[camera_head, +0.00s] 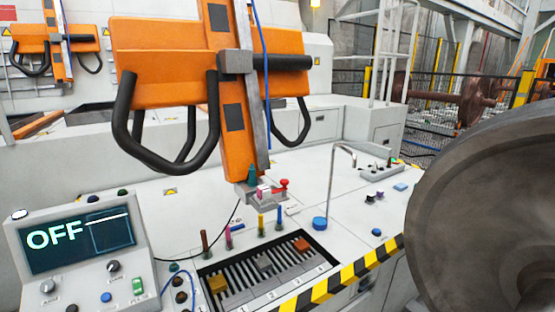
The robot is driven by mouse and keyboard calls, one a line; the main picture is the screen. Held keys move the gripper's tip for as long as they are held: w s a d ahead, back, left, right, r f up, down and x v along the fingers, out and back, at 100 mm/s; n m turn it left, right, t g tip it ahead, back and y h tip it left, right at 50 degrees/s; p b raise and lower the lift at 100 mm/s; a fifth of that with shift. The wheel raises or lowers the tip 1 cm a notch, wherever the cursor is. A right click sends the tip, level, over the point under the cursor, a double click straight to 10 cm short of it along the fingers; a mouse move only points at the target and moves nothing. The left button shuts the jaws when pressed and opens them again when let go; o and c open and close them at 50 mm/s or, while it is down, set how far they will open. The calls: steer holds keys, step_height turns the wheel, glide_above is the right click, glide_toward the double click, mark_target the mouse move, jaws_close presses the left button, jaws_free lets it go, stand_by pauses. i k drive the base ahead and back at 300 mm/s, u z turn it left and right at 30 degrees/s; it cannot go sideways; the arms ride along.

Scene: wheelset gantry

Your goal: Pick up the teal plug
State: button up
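A small dark teal piece (252,173), which looks like the teal plug, stands on a small grey block (268,198) at the foot of the orange upright, near the middle of the view. A pink piece and a red piece stand beside it on the same block. It is small, and its exact shape is hard to tell. My gripper is not in view.
An orange frame (165,62) with black looped handles hangs above the block. Coloured pegs stand behind a slotted tray (215,270). A control panel (80,250) reads OFF at left. A large dark wheel (490,200) fills the right.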

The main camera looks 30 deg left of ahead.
mark_target(252, 172)
steer(key=i, duration=0.85)
steer(key=u, duration=2)
steer(key=i, duration=0.5)
steer(key=u, duration=0.05)
